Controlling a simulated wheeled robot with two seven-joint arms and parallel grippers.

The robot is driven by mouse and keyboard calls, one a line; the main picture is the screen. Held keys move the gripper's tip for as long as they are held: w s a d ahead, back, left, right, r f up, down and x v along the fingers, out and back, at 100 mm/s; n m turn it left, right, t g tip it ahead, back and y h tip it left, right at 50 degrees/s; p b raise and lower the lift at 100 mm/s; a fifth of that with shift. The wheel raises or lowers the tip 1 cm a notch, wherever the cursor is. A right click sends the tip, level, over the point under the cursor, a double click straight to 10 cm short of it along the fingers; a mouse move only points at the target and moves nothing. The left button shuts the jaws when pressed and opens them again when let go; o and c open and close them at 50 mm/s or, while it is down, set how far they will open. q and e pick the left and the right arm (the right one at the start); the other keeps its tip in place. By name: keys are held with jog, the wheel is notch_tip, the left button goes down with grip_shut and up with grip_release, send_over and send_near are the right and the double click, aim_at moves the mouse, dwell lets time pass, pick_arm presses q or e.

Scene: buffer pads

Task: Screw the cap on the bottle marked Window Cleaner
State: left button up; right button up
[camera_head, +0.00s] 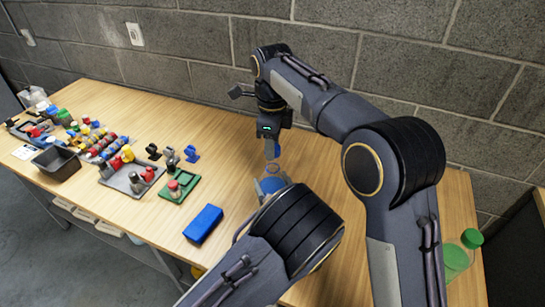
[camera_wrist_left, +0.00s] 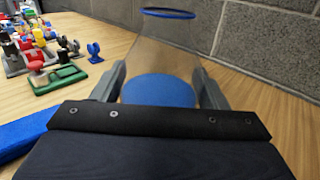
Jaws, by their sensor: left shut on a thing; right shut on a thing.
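A clear bottle (camera_wrist_left: 180,45) with a blue ring at its open mouth and blue at its bottom stands between the fingers of my left gripper (camera_wrist_left: 160,88), which is shut on it. In the head view the bottle (camera_head: 272,184) shows beyond my left wrist, partly hidden by it; no label is readable. My right gripper (camera_head: 271,148) points down above the bottle, shut on a small blue piece (camera_head: 277,151) that looks like the cap. A gap shows between this piece and the bottle mouth.
A blue block (camera_head: 203,224) lies left of my left arm. A green base (camera_head: 180,188), a grey tray (camera_head: 132,176), a dark bin (camera_head: 56,162) and several small parts fill the left. A green-capped bottle (camera_head: 458,256) stands at far right. The wall is behind.

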aim_at(272, 163)
jog(key=shift+f, duration=0.85)
jog(key=shift+f, duration=0.9)
jog(key=shift+f, duration=0.6)
pick_arm(q)
jog(key=c, duration=0.5)
pick_arm(e)
jog(key=o, duration=0.7)
jog(key=shift+o, duration=1.2)
jog(key=shift+r, duration=2.3)
